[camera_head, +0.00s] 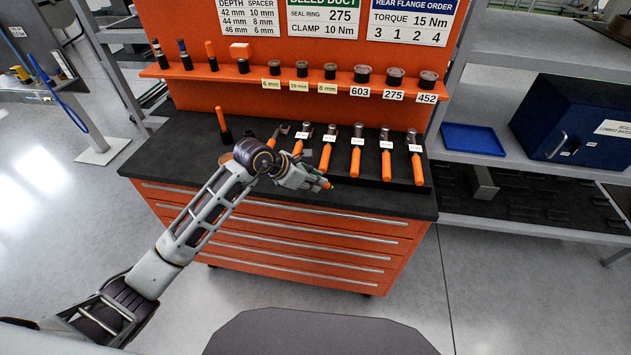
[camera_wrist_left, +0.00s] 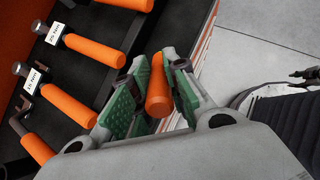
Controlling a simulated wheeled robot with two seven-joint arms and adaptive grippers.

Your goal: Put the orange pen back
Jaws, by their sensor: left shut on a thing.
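My left gripper (camera_head: 322,184) is over the front part of the dark worktop, in front of the row of orange-handled tools. In the left wrist view its green-padded fingers (camera_wrist_left: 155,92) are shut on an orange cylinder, which I take for the orange pen (camera_wrist_left: 158,88). My right gripper is not in view.
An orange-and-black upright piece (camera_head: 222,122) stands on the worktop at left. Labelled orange-handled tools (camera_head: 355,160) lie behind the gripper. A blue tray (camera_head: 473,139) is at right.

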